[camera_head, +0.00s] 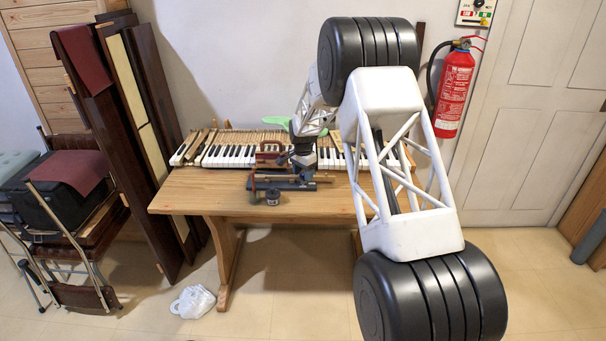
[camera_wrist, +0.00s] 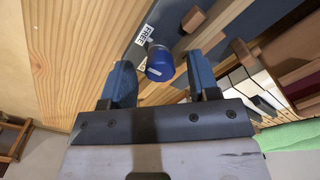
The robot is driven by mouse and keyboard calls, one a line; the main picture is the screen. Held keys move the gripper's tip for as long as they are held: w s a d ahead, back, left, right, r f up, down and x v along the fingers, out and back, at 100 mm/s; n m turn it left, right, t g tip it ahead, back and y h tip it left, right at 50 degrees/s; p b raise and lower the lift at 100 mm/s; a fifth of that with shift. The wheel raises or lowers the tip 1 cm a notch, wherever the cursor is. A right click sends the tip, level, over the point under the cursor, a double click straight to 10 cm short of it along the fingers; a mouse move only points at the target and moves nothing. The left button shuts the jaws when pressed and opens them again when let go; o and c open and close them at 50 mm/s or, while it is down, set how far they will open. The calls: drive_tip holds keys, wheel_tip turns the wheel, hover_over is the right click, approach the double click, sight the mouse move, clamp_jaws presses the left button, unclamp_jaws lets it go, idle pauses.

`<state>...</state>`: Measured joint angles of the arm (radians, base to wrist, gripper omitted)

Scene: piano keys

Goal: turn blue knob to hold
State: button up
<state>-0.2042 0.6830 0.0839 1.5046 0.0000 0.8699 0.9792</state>
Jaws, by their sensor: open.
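The blue knob (camera_wrist: 160,66) shows in the wrist view as a short round cylinder with a small white mark on its face. It sits at the edge of a dark blue-grey panel (camera_wrist: 178,18). A white label reading FREE (camera_wrist: 146,34) is beside it, and a second label (camera_wrist: 140,65) is mostly hidden behind the knob. My gripper (camera_wrist: 160,62) is open, its two blue fingers on either side of the knob in the picture, with visible gaps; I cannot tell the depth between them.
The wooden table (camera_head: 190,195) carries a row of piano keys (camera_head: 232,156) behind the panel. A wooden rod and block (camera_wrist: 193,18) lie close to the knob. A green object (camera_head: 277,120) is behind the keys. The table's left part is bare.

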drive_tip(key=shift+f, duration=0.1)
drive_tip(key=c, duration=0.9)
drive_tip(key=shift+n, duration=0.3)
drive_tip(key=n, duration=0.8)
drive_tip(key=shift+n, duration=0.4)
drive_tip(key=n, duration=0.8)
drive_tip(key=shift+n, duration=0.4)
